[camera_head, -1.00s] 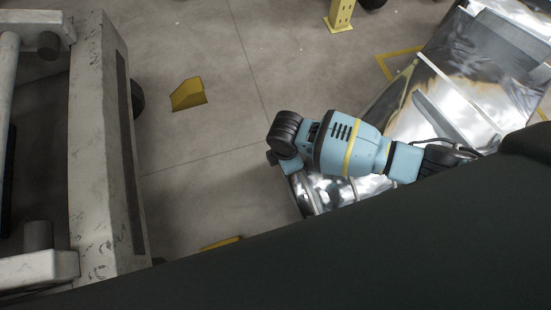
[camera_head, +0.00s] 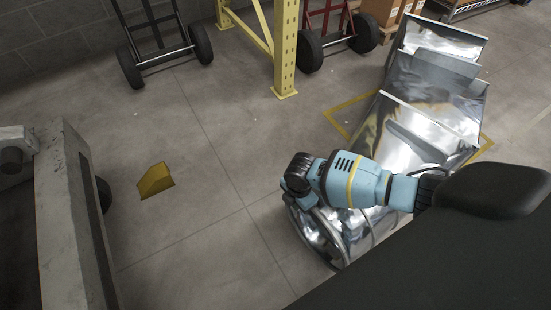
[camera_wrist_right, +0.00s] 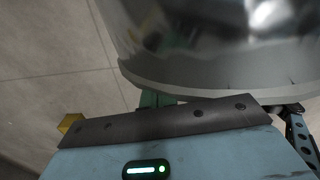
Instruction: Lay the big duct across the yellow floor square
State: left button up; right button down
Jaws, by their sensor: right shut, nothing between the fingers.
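The big duct (camera_head: 405,135) is shiny bent sheet metal and lies on the floor at the right of the head view. Its round end (camera_head: 325,240) points toward me and its far end reaches toward the back. The yellow floor square (camera_head: 342,112) shows as tape lines on both sides of the duct, which covers its middle. My right gripper (camera_head: 298,180) is shut and empty, over the duct's near end. In the right wrist view the duct's curved rim (camera_wrist_right: 225,85) is just beyond the gripper's palm. My left gripper is out of view.
A yellow post (camera_head: 285,60) stands behind, with hand trucks (camera_head: 165,50) beside it. A yellow wedge (camera_head: 155,180) lies on the floor. A worn pale frame (camera_head: 65,220) stands at the left. Open floor lies between frame and duct.

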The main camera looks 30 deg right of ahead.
jog(key=shift+w+d, duration=0.15)
jog(key=shift+d, duration=0.85)
jog(key=shift+w+d, duration=0.1)
jog(key=shift+d, duration=0.85)
notch_tip(320, 180, up, 7)
jog(key=p, duration=0.3)
jog(key=shift+a+f, duration=0.1)
jog(key=shift+f, duration=0.1)
jog(key=shift+a+r+p, duration=0.1)
jog(key=shift+r+p, duration=0.2)
jog(key=shift+r, duration=0.4)
jog(key=shift+a+f, duration=0.1)
